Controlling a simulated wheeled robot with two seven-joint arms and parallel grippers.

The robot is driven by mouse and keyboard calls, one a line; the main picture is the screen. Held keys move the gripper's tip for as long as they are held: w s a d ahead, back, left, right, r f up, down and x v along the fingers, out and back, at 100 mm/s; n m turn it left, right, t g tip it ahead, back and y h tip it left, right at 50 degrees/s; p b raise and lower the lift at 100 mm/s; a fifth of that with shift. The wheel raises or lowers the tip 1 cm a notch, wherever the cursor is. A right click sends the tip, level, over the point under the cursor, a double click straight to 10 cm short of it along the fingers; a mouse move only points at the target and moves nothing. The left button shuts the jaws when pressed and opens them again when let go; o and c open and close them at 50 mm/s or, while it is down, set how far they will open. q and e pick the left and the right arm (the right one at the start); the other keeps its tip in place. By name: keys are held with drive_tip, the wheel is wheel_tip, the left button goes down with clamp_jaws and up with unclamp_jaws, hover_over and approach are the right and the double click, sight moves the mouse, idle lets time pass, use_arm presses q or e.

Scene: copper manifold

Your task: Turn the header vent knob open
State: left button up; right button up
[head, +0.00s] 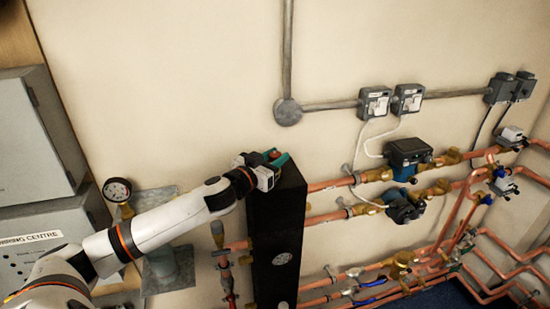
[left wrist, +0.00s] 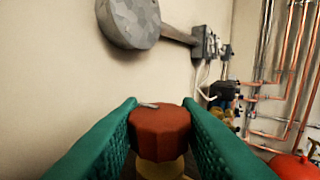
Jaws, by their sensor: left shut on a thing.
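The header vent knob (left wrist: 160,130) is a reddish-brown faceted cap on a brass-coloured stem, with a small grey mark on its top edge. In the left wrist view it sits between the two green fingers of my left gripper (left wrist: 160,128), which is shut on it. In the head view my left gripper (head: 275,158) is at the top of the tall black header (head: 275,230), against the wall. The knob is mostly hidden there by the gripper. My right gripper is in neither view.
Copper pipes (head: 330,184) run right from the header, with pumps (head: 408,155) and valves. A grey round conduit box (head: 287,112) is on the wall above; it also shows in the left wrist view (left wrist: 130,20). A pressure gauge (head: 117,190) and grey cabinets (head: 30,140) are left.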

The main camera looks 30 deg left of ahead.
use_arm(q)
drive_tip(key=shift+y, duration=0.3)
drive_tip(key=n+y+b, duration=0.1)
drive_tip(key=y, duration=0.1)
drive_tip(key=n+y, duration=0.2)
drive_tip(key=shift+d+f+b, duration=0.15)
drive_tip(key=shift+f+b, duration=0.05)
drive_tip(key=shift+b, duration=0.2)
drive_tip(key=n+g+y+b, duration=1.4)
drive_tip(key=b, duration=0.3)
drive_tip(key=shift+w+g+y+b, duration=0.1)
drive_tip(key=shift+g+y+b, duration=0.3)
drive_tip(key=n+g, duration=0.1)
drive_tip(key=g, duration=0.1)
drive_tip(key=n+g+b, duration=0.1)
drive_tip(key=g, duration=0.1)
drive_tip(key=shift+r+n, duration=0.2)
drive_tip(key=shift+n, duration=0.1)
drive_tip(key=n+g, duration=0.1)
drive_tip(key=g, duration=0.1)
drive_tip(key=shift+r+n+g, duration=0.1)
drive_tip(key=shift+n+g, duration=0.2)
drive_tip(key=shift+n+g+h+p, duration=0.3)
drive_tip(key=shift+n+g+h, duration=0.3)
drive_tip(key=shift+n+g, duration=0.8)
drive_tip(key=shift+g, duration=0.6)
